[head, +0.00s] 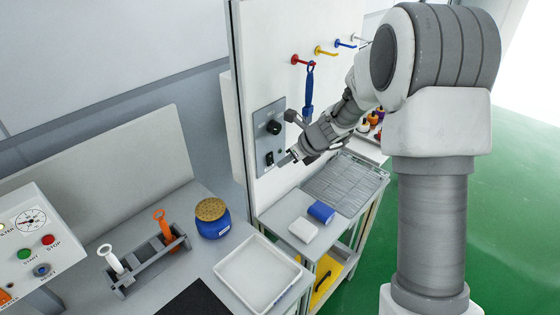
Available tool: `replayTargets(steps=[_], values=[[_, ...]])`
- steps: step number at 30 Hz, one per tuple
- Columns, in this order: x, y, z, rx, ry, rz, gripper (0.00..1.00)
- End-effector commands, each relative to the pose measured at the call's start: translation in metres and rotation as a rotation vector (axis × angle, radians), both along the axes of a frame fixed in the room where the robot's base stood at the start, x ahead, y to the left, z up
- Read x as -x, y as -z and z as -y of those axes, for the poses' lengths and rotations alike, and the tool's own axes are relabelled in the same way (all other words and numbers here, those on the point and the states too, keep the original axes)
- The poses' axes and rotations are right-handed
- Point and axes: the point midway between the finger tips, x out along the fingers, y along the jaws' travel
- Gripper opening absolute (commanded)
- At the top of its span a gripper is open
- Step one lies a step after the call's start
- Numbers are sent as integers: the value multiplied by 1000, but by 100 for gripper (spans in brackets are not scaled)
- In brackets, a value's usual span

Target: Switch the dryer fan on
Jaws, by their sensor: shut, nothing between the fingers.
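A grey control plate (260,137) is fixed to the white upright panel. It carries a black round knob (273,127) and, lower down, a small black switch (269,158). Any writing on the plate is too small to read, and the switch's position cannot be told. My gripper (285,160) is shut and empty. Its tips are just right of the small switch, at about its height; whether they touch it cannot be told. The fan itself cannot be made out.
A blue-handled tool (309,92) hangs from the red hook, close above my wrist. Below are a wire rack (347,182), a white block (303,230) and a blue block (321,212). A white tray (232,270), blue jar (214,228) and tool holder (145,268) stand at left.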

Motion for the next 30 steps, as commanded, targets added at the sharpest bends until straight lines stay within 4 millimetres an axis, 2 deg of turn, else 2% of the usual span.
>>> replayTargets(steps=[3,9,16,21,30], values=[[2,-4,8,-1,0,1,0],[22,-42,28,0,0,4,0],[38,-71,44,0,-1,1,0],[44,-79,49,0,-1,-1,0],[44,-80,50,0,-1,-1,0]])
